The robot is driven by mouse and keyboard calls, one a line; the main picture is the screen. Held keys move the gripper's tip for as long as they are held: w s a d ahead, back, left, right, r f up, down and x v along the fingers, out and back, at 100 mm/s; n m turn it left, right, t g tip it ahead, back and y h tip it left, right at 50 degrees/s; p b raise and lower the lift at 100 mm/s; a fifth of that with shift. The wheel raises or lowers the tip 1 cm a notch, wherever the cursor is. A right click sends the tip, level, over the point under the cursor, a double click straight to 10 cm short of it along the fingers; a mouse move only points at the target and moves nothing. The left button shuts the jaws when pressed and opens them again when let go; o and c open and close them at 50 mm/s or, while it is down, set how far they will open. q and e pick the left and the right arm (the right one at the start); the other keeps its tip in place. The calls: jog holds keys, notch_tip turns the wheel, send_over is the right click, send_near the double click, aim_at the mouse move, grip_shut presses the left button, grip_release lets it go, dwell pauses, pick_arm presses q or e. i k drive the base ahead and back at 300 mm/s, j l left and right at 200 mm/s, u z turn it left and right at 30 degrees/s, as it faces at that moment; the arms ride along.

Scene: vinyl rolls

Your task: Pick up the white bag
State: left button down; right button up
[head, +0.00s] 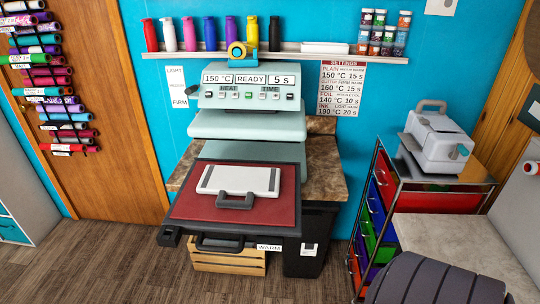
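A white, flat, rectangular thing (258,178) with grey ends and a dark handle at its front lies on the red pad (190,206) of the heat press. It is the closest match to the white bag, but I cannot tell for sure that it is a bag. It lies flat, with the handle toward me. Neither of my grippers shows in the head view, and nothing is seen touching the white thing.
The heat press's pale upper part (250,122) stands behind the pad. A drawer cart (375,195) with a white machine (437,140) on top stands at right. A dark chair back (430,282) fills the lower right. The wooden floor (100,265) at lower left is clear.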

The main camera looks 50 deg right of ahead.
aim_at(250, 182)
jog(key=z, duration=1.2)
